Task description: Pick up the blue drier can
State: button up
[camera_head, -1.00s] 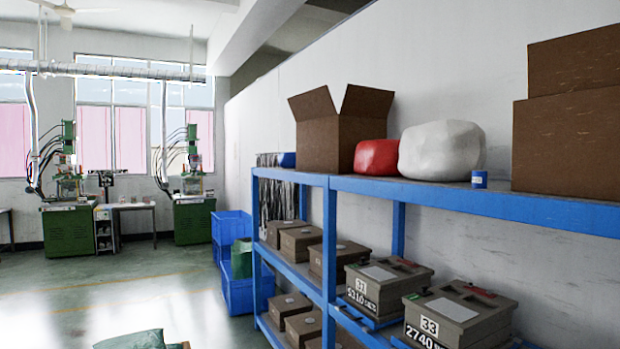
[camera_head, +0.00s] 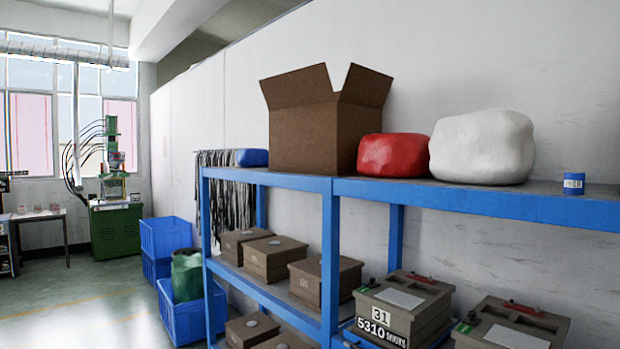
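A small blue can (camera_head: 574,184) with a pale label band stands upright on the top deck of the blue shelf rack (camera_head: 470,198), near the right edge of the view. It stands alone, to the right of a white rounded bundle (camera_head: 483,147), with a gap between them. My gripper is not in view.
An open cardboard box (camera_head: 318,125), a red bundle (camera_head: 384,155) and a blue item (camera_head: 252,157) also sit on the top deck. Grey mould boxes (camera_head: 402,308) fill the lower shelf. Blue crates (camera_head: 165,237) stand on the floor at the rack's left end.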

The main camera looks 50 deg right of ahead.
aim_at(574, 182)
jog(key=u, duration=0.05)
jog(key=i, duration=1.05)
jog(key=z, duration=3.9)
jog(key=i, duration=0.7)
jog(key=u, duration=0.2)
